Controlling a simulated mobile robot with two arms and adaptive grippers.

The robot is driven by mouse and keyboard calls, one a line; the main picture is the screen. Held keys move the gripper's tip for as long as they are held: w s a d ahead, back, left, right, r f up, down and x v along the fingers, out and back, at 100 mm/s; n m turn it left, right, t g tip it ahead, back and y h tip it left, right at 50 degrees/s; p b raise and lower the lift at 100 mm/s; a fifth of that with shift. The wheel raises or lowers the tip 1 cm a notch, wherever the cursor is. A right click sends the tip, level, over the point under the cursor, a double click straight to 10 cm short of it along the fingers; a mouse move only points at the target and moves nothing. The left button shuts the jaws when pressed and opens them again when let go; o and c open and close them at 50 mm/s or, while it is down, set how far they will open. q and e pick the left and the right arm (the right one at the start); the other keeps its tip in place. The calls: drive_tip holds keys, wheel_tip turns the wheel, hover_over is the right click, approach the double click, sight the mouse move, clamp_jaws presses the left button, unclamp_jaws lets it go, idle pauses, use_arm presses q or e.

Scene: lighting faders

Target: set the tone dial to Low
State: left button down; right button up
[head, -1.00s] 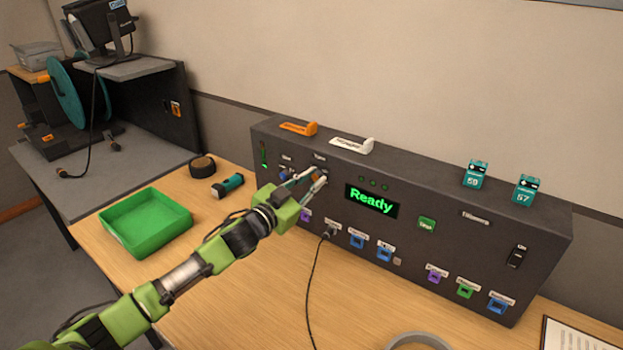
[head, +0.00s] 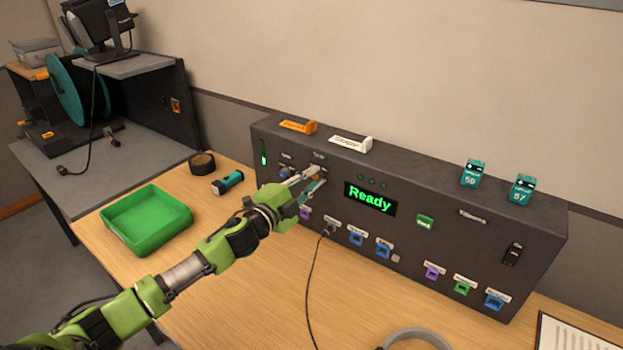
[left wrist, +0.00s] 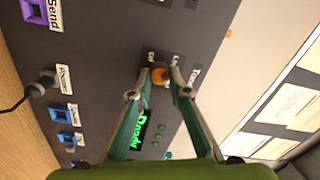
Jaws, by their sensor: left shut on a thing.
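The tone dial, an orange knob (left wrist: 159,75), sits on the front of the dark console (head: 410,215) below the Tone label. In the left wrist view it lies between my fingertips; its pointer setting is too small to tell. My left gripper (head: 317,178) is shut on the dial, with its fingers reaching to the panel. It also shows in the left wrist view (left wrist: 160,78). In the head view the fingers partly cover the dial. The green display (head: 370,198) reads Ready. My right gripper is not in view.
A blue knob (head: 285,173) is left of the dial. A cable plug (head: 327,229) and several coloured sockets line the lower panel. Two teal blocks (head: 473,174) (head: 523,190) stand on the console. A green tray (head: 147,220), a torch (head: 228,183) and a tape roll (head: 202,163) are on the table.

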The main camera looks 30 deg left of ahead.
use_arm(q)
drive_tip(key=shift+f+m, duration=0.1)
drive_tip(key=shift+m, duration=1.5)
drive_tip(key=c, duration=1.9)
unclamp_jaws()
drive_tip(key=s, duration=0.4)
drive_tip(key=s+a, duration=0.1)
drive_tip(key=s, duration=0.7)
drive_tip(key=shift+a, duration=0.35)
